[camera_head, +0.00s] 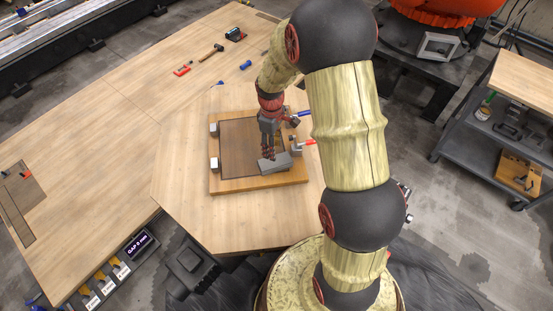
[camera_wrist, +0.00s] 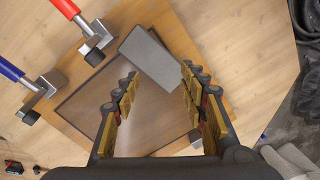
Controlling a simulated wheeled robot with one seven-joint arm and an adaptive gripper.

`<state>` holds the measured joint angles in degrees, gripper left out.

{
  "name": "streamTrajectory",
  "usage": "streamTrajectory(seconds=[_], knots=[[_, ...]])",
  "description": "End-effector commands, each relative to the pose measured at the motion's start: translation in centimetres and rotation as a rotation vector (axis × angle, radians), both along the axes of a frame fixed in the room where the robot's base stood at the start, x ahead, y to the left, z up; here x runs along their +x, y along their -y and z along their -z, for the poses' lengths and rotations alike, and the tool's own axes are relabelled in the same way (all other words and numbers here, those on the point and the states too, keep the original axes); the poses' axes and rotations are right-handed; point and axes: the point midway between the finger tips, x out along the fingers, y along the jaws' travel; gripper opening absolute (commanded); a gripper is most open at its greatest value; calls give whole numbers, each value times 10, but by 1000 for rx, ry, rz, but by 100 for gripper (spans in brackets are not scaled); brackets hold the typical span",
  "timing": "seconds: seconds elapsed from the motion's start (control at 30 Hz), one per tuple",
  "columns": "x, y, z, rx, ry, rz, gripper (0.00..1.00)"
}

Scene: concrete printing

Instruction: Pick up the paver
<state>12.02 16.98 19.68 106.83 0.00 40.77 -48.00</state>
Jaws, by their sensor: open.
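The paver, a grey rectangular block (camera_head: 277,165), lies at the near right corner of a wooden board (camera_head: 240,187) with a dark inset panel (camera_head: 238,140). In the wrist view the paver (camera_wrist: 150,52) lies at an angle, partly over the dark panel (camera_wrist: 110,90). My gripper (camera_head: 268,156) points down right above the paver. In the wrist view my gripper (camera_wrist: 160,74) is open, with the paver's near end seen between its fingertips. I cannot tell whether a finger touches it.
A red-handled clamp (camera_wrist: 85,30) and a blue-handled clamp (camera_wrist: 35,85) stand at the board's edge. A hammer (camera_head: 211,52) and other tools lie at the back of the table.

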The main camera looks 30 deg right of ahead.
Motion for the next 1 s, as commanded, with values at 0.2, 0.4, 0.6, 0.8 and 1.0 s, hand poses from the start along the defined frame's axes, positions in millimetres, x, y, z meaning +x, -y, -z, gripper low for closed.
streamTrajectory(seconds=[0.2, 0.4, 0.6, 0.8, 1.0], knots=[[-5, -1, 16, 18, 40, -459, 57], [2, 0, 17, 14, 73, -721, 65], [2, 0, 27, 15, 74, -783, 65], [2, 0, 46, 15, 74, -782, 65], [-1, 1, 66, 16, 73, -780, 65]])
